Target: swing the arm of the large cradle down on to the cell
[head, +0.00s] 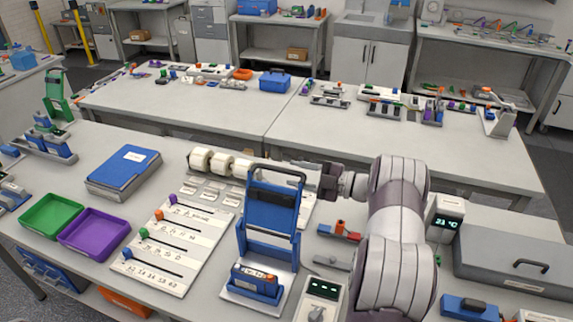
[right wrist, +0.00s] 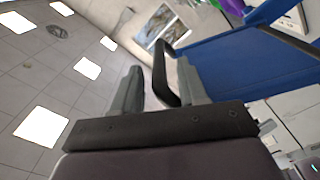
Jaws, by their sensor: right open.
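The large cradle (head: 229,289) stands at the front middle of the near bench. Its blue arm (head: 270,217) is swung up, nearly upright, with a dark handle bar (head: 277,168) across its top. A cell (head: 256,273) with an orange end lies low in the cradle's blue holder. My right gripper (head: 308,172) is at the handle's right end. In the right wrist view its two grey fingers (right wrist: 157,88) are open, with the black handle (right wrist: 160,72) between them and the blue arm (right wrist: 235,55) to the right. I cannot tell whether either finger touches the handle. My left gripper is out of view.
A meter (head: 319,298) stands close right. A grey case (head: 515,255) sits farther right.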

